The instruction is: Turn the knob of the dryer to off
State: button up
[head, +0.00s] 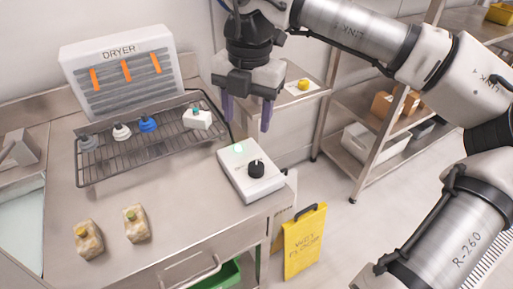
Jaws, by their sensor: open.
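The dryer (122,70) is a white upright unit with orange strips on a grey louvred front, at the back left of the steel counter. A white control box (241,181) sits near the counter's right edge, with a lit green light (238,149) and a black knob (256,169). The markings around the knob are too small to read. My gripper (247,115) points down with its two dark purple fingers apart and empty. It appears above and behind the control box, clear of the knob.
A wire rack (110,165) before the dryer holds several small parts. Two beige blocks (137,224) lie on the counter (185,228) at the front left. A yellow wet floor sign (304,242) stands right of the counter. Shelving (343,169) stands behind at right.

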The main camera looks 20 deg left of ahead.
aim_at(256, 165)
jog(key=shift+m+h, duration=0.3)
jog(key=f, duration=0.4)
jog(key=d+f+p, duration=0.1)
jog(key=f, duration=0.4)
jog(key=w+f+p, duration=0.1)
jog(key=f, duration=0.3)
jog(key=shift+d+f, duration=0.15)
jog(key=shift+f, duration=0.05)
jog(key=shift+c, duration=0.4)
jog(key=c, duration=0.9)
